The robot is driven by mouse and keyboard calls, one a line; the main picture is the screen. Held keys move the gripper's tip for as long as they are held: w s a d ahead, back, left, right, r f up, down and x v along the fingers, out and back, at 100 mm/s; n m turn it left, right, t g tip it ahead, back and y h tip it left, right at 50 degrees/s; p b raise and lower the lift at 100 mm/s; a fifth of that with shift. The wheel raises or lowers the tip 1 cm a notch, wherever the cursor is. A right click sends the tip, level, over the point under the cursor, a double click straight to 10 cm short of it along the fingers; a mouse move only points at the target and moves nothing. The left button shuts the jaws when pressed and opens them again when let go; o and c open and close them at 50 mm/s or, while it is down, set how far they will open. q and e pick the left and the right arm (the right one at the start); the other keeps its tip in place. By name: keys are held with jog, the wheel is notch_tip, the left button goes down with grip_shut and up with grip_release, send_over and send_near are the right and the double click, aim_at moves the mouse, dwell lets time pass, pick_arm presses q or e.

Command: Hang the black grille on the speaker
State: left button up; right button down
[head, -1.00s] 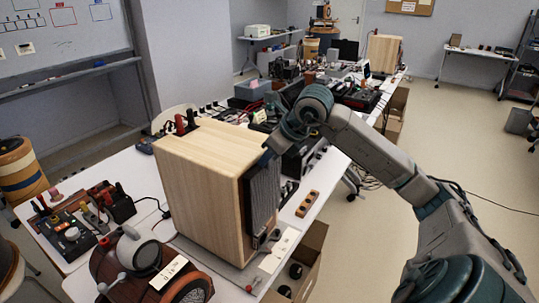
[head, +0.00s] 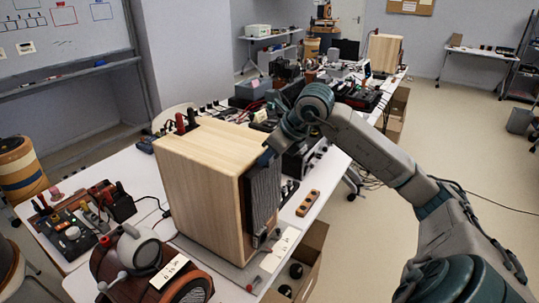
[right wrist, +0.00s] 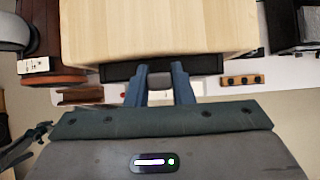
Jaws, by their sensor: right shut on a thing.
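The speaker (head: 205,190) is a large pale wooden box standing upright on the white table. Its pale top (right wrist: 160,30) fills the upper middle of the right wrist view. The black grille (head: 263,195) stands upright along the speaker's front face, on the right side in the head view. In the right wrist view only its dark top edge (right wrist: 112,71) shows. My right gripper (head: 268,155) is shut on the grille's top edge; its blue fingers (right wrist: 160,72) straddle that edge. I cannot tell whether the grille touches the speaker front. My left gripper is not in view.
A brown round-fronted device (head: 140,265) stands close at the speaker's left front. A small orange block with black knobs (head: 308,203) lies on the table to the right. An open carton (head: 312,245) sits below the table edge.

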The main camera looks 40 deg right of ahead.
jog(key=shift+f+b, duration=0.6)
dwell(0.9)
jog(key=c, duration=1.2)
grip_release()
jog(key=shift+s+d+r+b, duration=0.15)
jog(key=shift+s+r+b, duration=0.15)
jog(key=shift+r, duration=0.15)
jog(key=b+v, duration=0.3)
jog(key=v, duration=0.6)
jog(key=shift+s+r, duration=0.25)
jog(key=shift+r, duration=0.1)
